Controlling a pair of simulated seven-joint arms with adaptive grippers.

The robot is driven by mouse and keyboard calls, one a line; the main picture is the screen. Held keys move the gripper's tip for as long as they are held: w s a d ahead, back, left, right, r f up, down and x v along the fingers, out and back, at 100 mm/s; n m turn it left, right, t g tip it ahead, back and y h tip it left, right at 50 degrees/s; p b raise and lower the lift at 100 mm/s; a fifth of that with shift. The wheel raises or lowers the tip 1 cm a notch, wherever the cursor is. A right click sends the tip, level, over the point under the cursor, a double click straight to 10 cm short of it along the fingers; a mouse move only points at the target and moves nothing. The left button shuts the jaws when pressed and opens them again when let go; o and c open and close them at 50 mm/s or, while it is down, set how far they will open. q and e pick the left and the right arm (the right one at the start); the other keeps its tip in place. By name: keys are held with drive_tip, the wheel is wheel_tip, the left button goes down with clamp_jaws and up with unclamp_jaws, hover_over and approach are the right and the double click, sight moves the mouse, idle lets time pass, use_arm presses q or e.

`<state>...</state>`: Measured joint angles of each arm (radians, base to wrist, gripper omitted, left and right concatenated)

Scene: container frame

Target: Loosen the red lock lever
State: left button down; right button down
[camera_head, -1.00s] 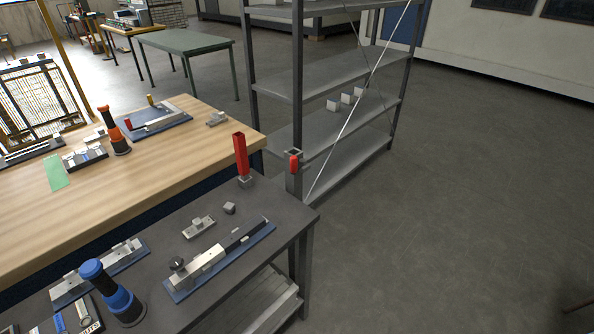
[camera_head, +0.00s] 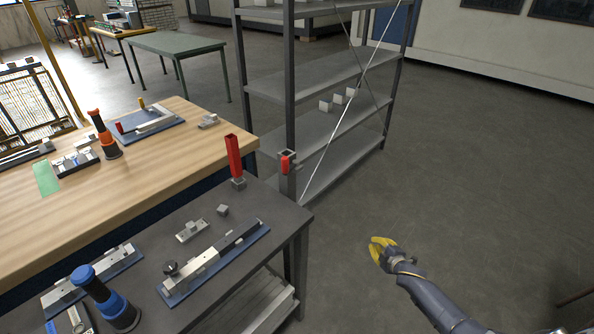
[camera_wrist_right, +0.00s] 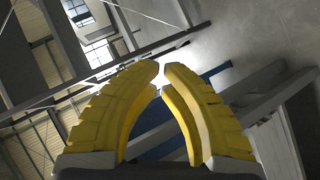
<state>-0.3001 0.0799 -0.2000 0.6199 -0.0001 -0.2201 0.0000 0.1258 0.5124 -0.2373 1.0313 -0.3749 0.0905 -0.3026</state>
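A small red lever (camera_head: 287,163) sits on the side of the square grey post (camera_head: 287,183) at the far corner of the dark table. A taller red upright piece (camera_head: 234,155) stands in a grey base on that table. I cannot tell which one the task names. My right gripper (camera_head: 373,250), with yellow fingers, is in the air over bare floor, to the right of and apart from the post. In the right wrist view its fingers (camera_wrist_right: 163,66) curve together, with a narrow empty gap between the tips. My left gripper is not in view.
The dark table (camera_head: 281,222) holds a clamp fixture (camera_head: 214,262), small grey blocks and a blue-black cylinder tool (camera_head: 105,298). A wooden table (camera_head: 178,170) adjoins it on the left. A grey shelf rack (camera_head: 318,132) stands behind the post. Floor at right is clear.

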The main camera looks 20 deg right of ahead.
drive_tip(key=w+a+r+n+t+y, duration=0.1)
drive_tip(key=w+a+r+n+y, duration=0.3)
drive_tip(key=r, duration=0.6)
drive_tip(key=w+r+n+t+y, duration=0.1)
drive_tip(key=w+r+n+y, duration=0.1)
drive_tip(key=r+n, duration=0.7)
drive_tip(key=w+a+r+n+t+y, duration=0.1)
drive_tip(key=w+a+r+n+y, duration=0.2)
drive_tip(key=r, duration=0.9)
drive_tip(key=s+a+r+n+g+y, duration=0.35)
drive_tip(key=a+r+n, duration=0.3)
drive_tip(key=n, duration=0.25)
drive_tip(key=n+g+y, duration=0.3)
drive_tip(key=n+g, duration=0.1)
drive_tip(key=n, duration=0.5)
approach(288, 169)
drive_tip(key=x, duration=0.7)
drive_tip(key=shift+w+f, duration=0.1)
drive_tip(key=shift+w, duration=0.05)
drive_tip(key=shift+a, duration=0.15)
drive_tip(key=shift+x, duration=0.8)
